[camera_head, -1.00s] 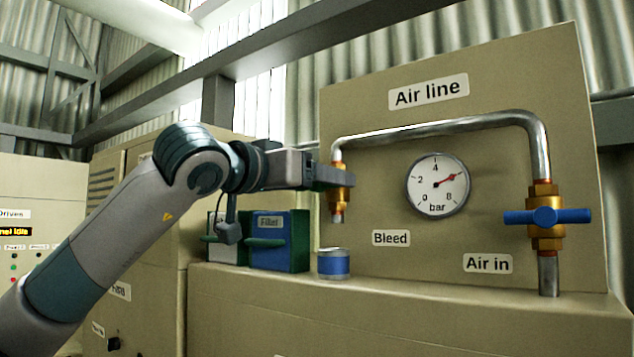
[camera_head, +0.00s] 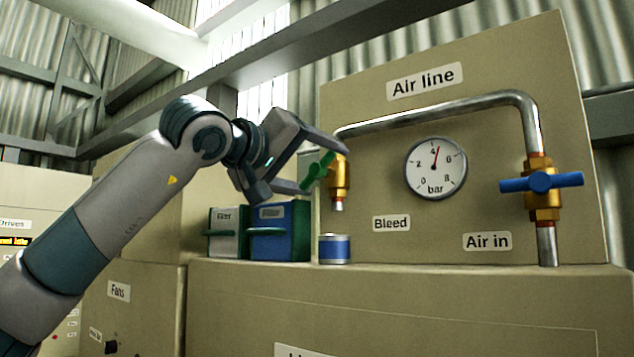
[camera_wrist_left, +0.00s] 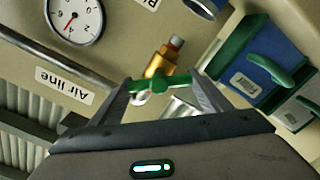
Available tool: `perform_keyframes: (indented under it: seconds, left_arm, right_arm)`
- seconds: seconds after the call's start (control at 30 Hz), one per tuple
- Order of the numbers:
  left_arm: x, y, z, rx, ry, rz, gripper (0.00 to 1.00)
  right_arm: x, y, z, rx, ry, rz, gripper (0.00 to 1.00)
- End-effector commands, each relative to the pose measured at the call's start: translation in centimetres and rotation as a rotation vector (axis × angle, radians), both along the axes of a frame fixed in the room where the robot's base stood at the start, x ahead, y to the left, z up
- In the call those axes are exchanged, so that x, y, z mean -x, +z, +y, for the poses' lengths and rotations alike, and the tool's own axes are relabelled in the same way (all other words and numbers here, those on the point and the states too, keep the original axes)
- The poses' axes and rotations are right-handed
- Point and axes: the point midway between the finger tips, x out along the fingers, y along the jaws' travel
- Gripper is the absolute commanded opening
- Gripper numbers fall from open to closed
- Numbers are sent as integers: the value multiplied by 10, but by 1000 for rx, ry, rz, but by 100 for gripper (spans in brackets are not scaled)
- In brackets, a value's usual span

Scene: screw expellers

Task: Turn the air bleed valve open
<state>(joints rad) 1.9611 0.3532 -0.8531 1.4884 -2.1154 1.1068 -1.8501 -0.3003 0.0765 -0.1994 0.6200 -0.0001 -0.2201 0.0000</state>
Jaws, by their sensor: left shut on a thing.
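The bleed valve is a brass body (camera_head: 340,178) at the left end of the air pipe, above and left of the "Bleed" label (camera_head: 391,223). Its green handle (camera_head: 319,168) is tilted in the head view. My left gripper (camera_head: 326,169) is shut on the green handle, with one finger at each end. In the left wrist view the handle (camera_wrist_left: 160,83) spans between the two fingers, and the brass body (camera_wrist_left: 161,62) is just beyond it. The pressure gauge (camera_head: 435,168) has its red needle a little past 4 bar. My right gripper is out of view.
The blue-handled air-in valve (camera_head: 541,182) is on the right pipe end, its handle across the pipe. A blue and white can (camera_head: 334,249) stands below the bleed outlet. A blue box (camera_head: 280,233) and a grey box (camera_head: 228,233) stand left of it.

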Motion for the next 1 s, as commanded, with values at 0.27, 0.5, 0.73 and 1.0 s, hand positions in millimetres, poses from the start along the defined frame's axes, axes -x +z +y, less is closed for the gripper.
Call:
perform_keyframes:
  seconds: [0.27, 0.5, 0.73, 1.0]
  left_arm:
    - [-1, -4, 1, 213, 1, 152, 48]
    - [-1, -5, 2, 398, 0, 286, 48]
    - [-1, -5, 2, 560, 2, 403, 48]
    - [-1, -5, 2, 686, 0, 497, 48]
  right_arm:
    - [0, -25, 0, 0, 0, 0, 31]
    - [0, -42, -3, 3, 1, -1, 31]
    - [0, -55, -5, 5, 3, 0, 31]
    - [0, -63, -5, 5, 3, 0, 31]
